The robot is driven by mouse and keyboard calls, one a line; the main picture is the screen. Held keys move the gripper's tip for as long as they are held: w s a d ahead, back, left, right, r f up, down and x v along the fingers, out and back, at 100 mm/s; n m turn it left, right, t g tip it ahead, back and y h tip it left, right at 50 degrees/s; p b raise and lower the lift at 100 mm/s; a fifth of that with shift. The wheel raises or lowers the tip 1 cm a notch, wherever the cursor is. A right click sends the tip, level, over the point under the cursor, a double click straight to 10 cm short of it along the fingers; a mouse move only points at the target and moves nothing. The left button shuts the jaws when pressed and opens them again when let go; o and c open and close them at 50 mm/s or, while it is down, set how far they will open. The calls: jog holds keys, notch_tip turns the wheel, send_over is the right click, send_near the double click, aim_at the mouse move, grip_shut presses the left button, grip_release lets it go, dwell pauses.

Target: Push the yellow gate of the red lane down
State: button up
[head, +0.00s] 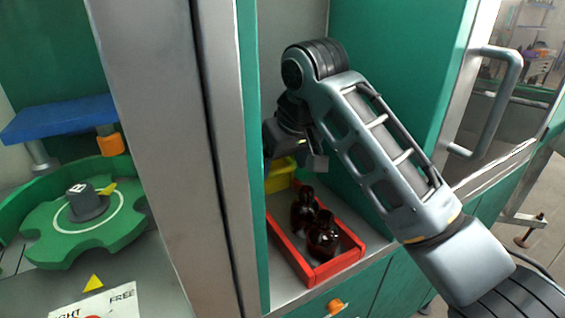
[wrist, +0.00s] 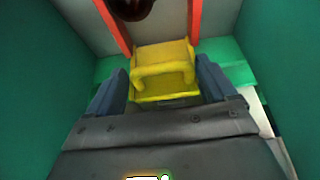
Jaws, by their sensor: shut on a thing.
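The red lane (head: 313,272) is a shallow red-walled tray inside the green cabinet in the head view. Two amber bottles (head: 322,240) stand upright in it. The yellow gate (head: 279,177) is at the lane's far end; it also shows in the wrist view (wrist: 163,58) between the lane's red side walls. My gripper (head: 296,160) is at the gate, its fingers (wrist: 160,82) on either side of the yellow handle and shut on it. Part of the gate is hidden behind the cabinet post and fingers. One dark bottle shows at the wrist view's top edge.
A grey cabinet post (head: 170,150) stands left of the lane, close to my gripper. Green cabinet walls (wrist: 270,45) enclose both sides. An open door with a metal handle (head: 498,100) is at right. A green star wheel (head: 85,225) is at left.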

jog(key=shift+d+f, duration=0.15)
jog(key=shift+f, duration=0.4)
jog(key=o, duration=1.2)
jog(key=shift+w, duration=0.1)
jog(key=shift+o, duration=0.2)
jog(key=b+v, duration=0.1)
jog(key=v, duration=0.7)
jog(key=shift+f, duration=0.1)
